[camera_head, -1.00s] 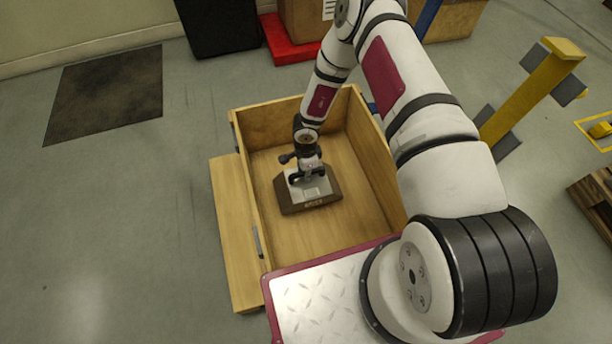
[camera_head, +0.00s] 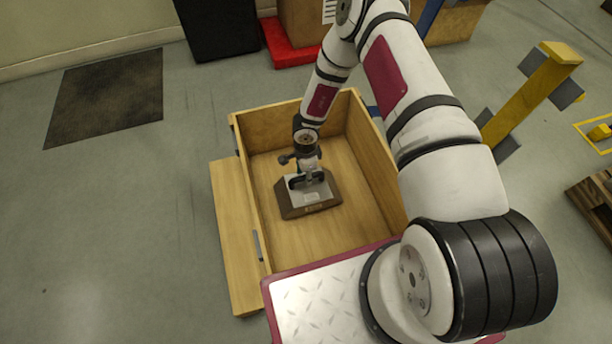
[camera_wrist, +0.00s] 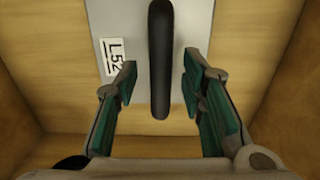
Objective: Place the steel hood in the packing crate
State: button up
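The steel hood (camera_head: 311,197) has a pale top, a brown lower band and a dark handle. It sits inside the wooden packing crate (camera_head: 290,238), on or close to its floor. In the wrist view the hood's grey top (camera_wrist: 202,25) bears a label reading L52, and its black handle (camera_wrist: 160,60) stands between my fingers. My gripper (camera_head: 307,178) is over the hood's top. In the wrist view my gripper (camera_wrist: 157,85) is open, with green-padded fingers apart on either side of the handle and gaps showing on both sides.
The crate walls rise around my gripper. A wooden panel (camera_head: 236,235) lies along the crate's left side. A yellow post (camera_head: 530,95) stands at right, and a red pallet (camera_head: 288,45) and a black bin (camera_head: 220,28) stand behind. The floor at left is clear, with a dark mat (camera_head: 105,95).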

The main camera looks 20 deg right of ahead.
jog(key=w+a+r+n+t+y+p, duration=0.1)
jog(key=w+r+n, duration=0.15)
jog(key=r, duration=0.75)
jog(key=w+a+r+n+t+y+p, duration=0.15)
jog(key=w+r, duration=0.25)
jog(key=r, duration=0.6)
jog(key=w+a+r+n+t+p, duration=0.1)
jog(key=w+r+t, duration=0.15)
jog(key=r, duration=0.75)
jog(key=s+a+r+n+y, duration=0.1)
jog(key=s+a+r+n, duration=0.15)
jog(key=r, duration=0.55)
jog(key=s+a+r+n+y, duration=0.1)
jog(key=s+a+r+n, duration=0.15)
jog(key=r, duration=0.55)
jog(key=s+r+n+g, duration=0.2)
jog(key=s+r+n, duration=0.4)
jog(key=s+r, duration=0.8)
jog(key=s+d+n+g+h, duration=0.1)
jog(key=s+d, duration=0.4)
jog(key=s, duration=0.7)
jog(key=s+d+n+g+h, duration=0.1)
jog(key=s+d+h, duration=0.2)
jog(key=s, duration=1)
jog(key=d, duration=0.3)
jog(key=shift+s+d+g, duration=0.15)
jog(key=shift+s+g, duration=0.05)
jog(key=shift+g, duration=0.1)
